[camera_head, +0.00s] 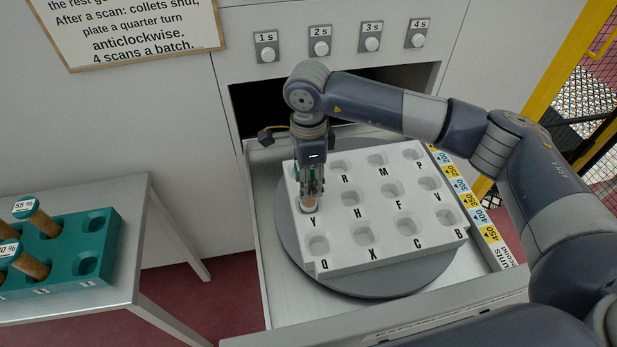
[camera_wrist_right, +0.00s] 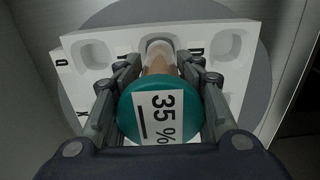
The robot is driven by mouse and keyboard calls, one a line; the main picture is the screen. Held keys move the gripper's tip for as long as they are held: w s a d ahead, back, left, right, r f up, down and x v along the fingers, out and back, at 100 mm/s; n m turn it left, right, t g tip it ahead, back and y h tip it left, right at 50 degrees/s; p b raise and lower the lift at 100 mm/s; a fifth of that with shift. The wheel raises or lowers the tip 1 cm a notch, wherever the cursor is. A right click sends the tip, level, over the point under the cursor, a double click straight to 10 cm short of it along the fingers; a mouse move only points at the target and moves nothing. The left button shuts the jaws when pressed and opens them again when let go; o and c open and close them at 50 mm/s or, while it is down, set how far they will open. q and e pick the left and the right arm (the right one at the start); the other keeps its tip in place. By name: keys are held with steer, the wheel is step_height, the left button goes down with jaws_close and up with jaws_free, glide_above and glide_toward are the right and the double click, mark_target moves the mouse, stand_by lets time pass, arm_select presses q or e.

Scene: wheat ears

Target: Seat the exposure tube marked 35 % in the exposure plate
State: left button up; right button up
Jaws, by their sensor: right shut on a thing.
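The exposure plate (camera_head: 384,227) is a white block with rows of lettered pockets, lying on a grey round turntable in an open drawer. My right gripper (camera_head: 311,192) points down over its left side, at the pocket by the letter Y. It is shut on the exposure tube marked 35 % (camera_wrist_right: 160,112), whose teal cap faces the right wrist camera. The tube's brown body shows beyond the cap, with its far end at a plate pocket (camera_wrist_right: 158,46). I cannot tell how deep the end sits. My left gripper is not in view.
A teal rack (camera_head: 75,258) with capped tubes, including a 55 % tube (camera_head: 40,218), stands on a metal table (camera_head: 140,215) at left. Buttons marked 1 s to 4 s (camera_head: 320,48) are above the drawer opening. The drawer's right rim (camera_head: 468,195) bears a coloured number scale.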

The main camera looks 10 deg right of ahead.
steer(key=shift+f+b, duration=1.5)
steer(key=shift+f, duration=0.2)
steer(key=o, duration=1.3)
steer(key=shift+c, duration=0.2)
step_height(320, 180, up, 12)
steer(key=shift+f, duration=0.1)
